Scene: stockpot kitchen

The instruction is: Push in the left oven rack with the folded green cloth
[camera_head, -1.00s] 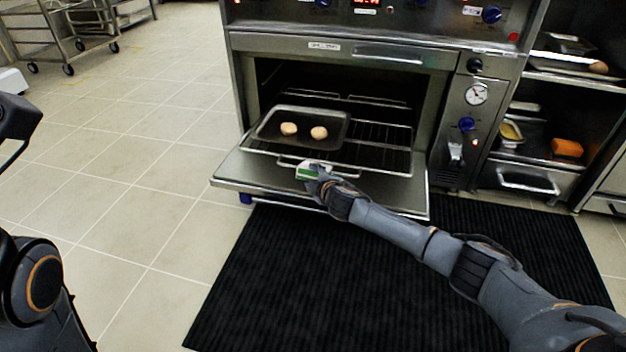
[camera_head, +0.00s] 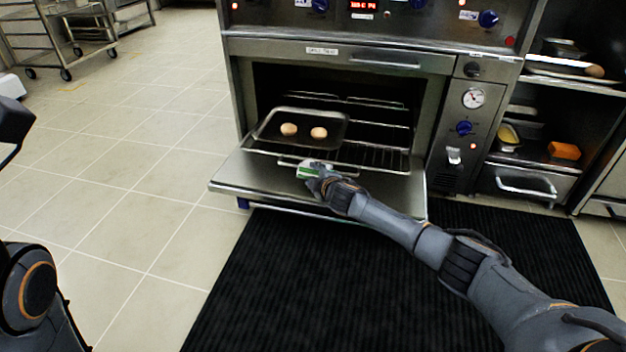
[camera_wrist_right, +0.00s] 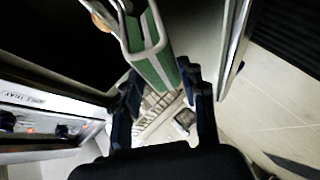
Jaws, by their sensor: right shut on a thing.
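The oven rack (camera_head: 375,158) sticks out of the open oven, above the lowered door. A dark tray (camera_head: 330,143) with two round, pale brown items rests on its left part. My right gripper (camera_head: 314,172) is at the rack's front edge, shut on the folded green cloth (camera_head: 304,173), which has white edges. The right wrist view shows the green and white cloth (camera_wrist_right: 150,55) between the fingers (camera_wrist_right: 160,84). Whether the cloth touches the rack bar is hard to tell. Parts of my left arm show at the left edge; its fingertips are not visible.
The lowered oven door (camera_head: 260,180) lies below the rack. A black ribbed mat (camera_head: 330,280) covers the floor in front. Shelves with an orange block (camera_head: 563,150) stand at right. A wheeled metal cart (camera_head: 60,40) is at back left. The tiled floor at left is clear.

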